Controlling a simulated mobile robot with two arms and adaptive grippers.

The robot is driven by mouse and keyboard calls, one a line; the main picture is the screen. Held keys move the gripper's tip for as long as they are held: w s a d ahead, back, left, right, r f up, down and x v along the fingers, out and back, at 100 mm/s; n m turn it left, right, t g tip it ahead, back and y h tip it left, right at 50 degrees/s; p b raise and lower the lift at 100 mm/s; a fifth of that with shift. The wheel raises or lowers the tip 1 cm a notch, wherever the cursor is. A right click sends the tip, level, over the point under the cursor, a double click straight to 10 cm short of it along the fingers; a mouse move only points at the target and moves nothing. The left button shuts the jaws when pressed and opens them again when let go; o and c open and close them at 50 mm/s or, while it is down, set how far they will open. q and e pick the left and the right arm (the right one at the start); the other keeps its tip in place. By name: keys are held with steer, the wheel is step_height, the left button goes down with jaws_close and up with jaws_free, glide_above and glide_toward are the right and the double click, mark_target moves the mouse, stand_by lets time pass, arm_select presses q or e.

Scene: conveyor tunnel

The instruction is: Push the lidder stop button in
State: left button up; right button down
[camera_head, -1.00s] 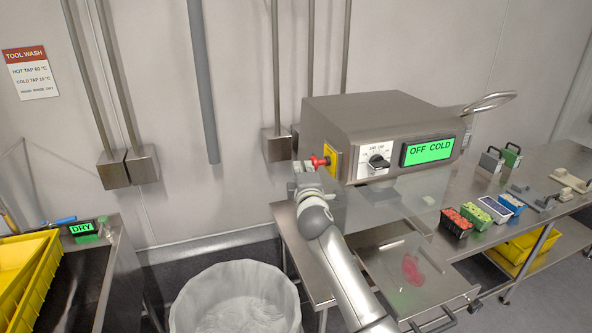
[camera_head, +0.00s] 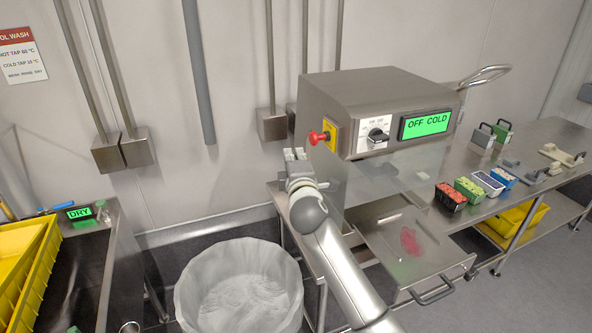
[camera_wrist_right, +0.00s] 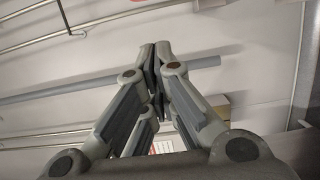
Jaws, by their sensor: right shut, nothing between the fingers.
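The lidder (camera_head: 345,110) is a steel box machine on the steel bench, with a dial and a green display reading "OFF COLD". Its red stop button (camera_head: 318,137) sticks out from a yellow plate on the left side. My right gripper (camera_head: 294,155) is shut and empty, just below and left of the button, apart from it in the head view. In the right wrist view the fingertips (camera_wrist_right: 160,48) meet, with the wall and pipes behind; the button cannot be made out there. How far in the button sits cannot be told. My left gripper is in no view.
Colourful filled tubs (camera_head: 468,188) sit on the bench at right. A sink unit with yellow crates (camera_head: 30,265) and a "DRY" display (camera_head: 78,212) is at left.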

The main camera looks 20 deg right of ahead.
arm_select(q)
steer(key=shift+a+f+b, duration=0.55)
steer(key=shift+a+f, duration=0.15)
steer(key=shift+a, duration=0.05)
arm_select(e)
steer(key=v, duration=0.5)
steer(key=shift+s+a+r, duration=0.1)
steer(key=shift+a, duration=0.25)
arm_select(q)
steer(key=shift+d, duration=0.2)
